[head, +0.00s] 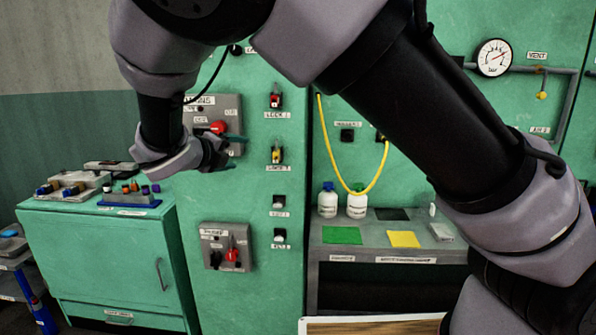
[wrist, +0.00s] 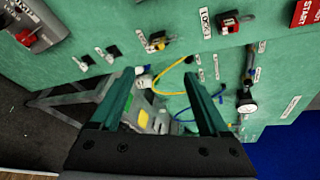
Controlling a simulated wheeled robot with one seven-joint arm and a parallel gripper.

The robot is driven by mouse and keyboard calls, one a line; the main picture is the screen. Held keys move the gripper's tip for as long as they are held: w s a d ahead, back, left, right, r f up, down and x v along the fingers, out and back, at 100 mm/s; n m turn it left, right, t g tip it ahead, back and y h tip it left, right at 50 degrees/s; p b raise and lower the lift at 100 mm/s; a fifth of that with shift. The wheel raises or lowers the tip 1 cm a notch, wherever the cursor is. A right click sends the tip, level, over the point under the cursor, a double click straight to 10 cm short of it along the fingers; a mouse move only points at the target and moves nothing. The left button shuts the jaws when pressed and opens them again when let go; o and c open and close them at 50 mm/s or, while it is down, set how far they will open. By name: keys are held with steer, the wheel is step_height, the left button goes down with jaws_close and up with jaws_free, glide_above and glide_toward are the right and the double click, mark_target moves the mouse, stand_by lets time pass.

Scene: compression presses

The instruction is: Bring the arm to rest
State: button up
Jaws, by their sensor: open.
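My arm reaches across the top of the head view, bent, with its end on the left. My gripper (head: 228,160) is in front of the green press panel (head: 260,208), beside the grey switch box with the red knob (head: 218,127). In the head view the wrist partly hides the fingers, and I cannot tell whether they touch anything there. In the wrist view my gripper (wrist: 158,80) has two green fingers spread wide apart. Nothing is held between them; the shelf and the yellow hose show beyond.
A lower switch box with a red handle (head: 232,254) is on the panel. A green cabinet (head: 105,255) bearing trays stands at left. A grey shelf (head: 385,258) with white bottles (head: 328,203) and coloured pads is at right. A yellow hose (head: 328,147) hangs above it. A wooden board edge (head: 370,326) is in front.

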steer(key=w+d+m+g+y, duration=0.15)
steer(key=d+m+g, duration=0.85)
steer(key=d+m, duration=1.5)
steer(key=s+d+r+m+t+y, duration=0.1)
steer(key=s+d+r+m+y, duration=0.1)
steer(key=s+d+r+m, duration=0.4)
steer(key=s+d+r+m+t+y, duration=0.2)
steer(key=s+d+r+m, duration=0.5)
steer(key=s+m, duration=0.5)
steer(key=d+m+y, duration=0.1)
steer(key=d+m, duration=0.1)
steer(key=m, duration=0.4)
steer(key=shift+d, duration=0.2)
